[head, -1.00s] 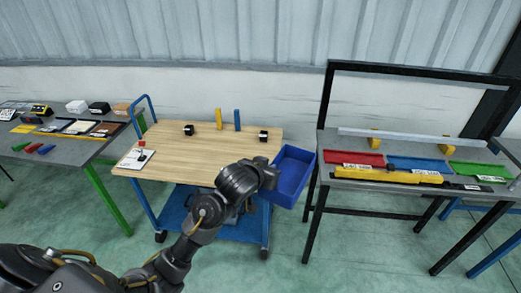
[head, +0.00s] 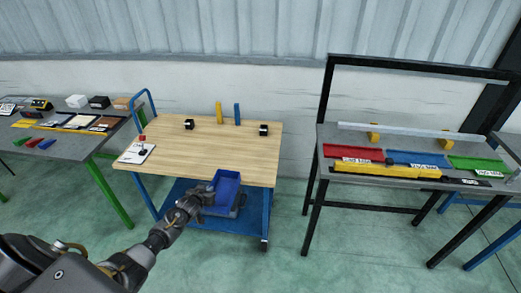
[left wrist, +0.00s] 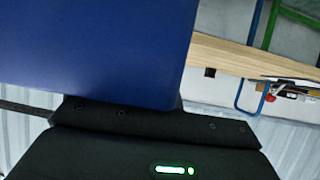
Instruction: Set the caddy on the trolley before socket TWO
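A blue open-topped caddy (head: 227,184) hangs in front of the trolley's front edge, over its lower shelf in the picture. My left gripper (head: 203,194) is shut on the caddy's left side. In the left wrist view the caddy's blue wall (left wrist: 95,50) fills the upper left against the dark gripper body; the fingertips are hidden. The trolley (head: 175,155) has a wooden top, blue frame and blue lower shelf. Two small black blocks with pale faces (head: 189,124) (head: 264,130) sit on its top; I cannot read which is TWO. My right gripper is not in view.
A yellow post (head: 219,112) and a blue post (head: 237,114) stand at the trolley's back. A clipboard (head: 137,153) lies at its left. Benches stand on both sides, the right one with red, blue and green trays (head: 415,158). The wooden top's middle is clear.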

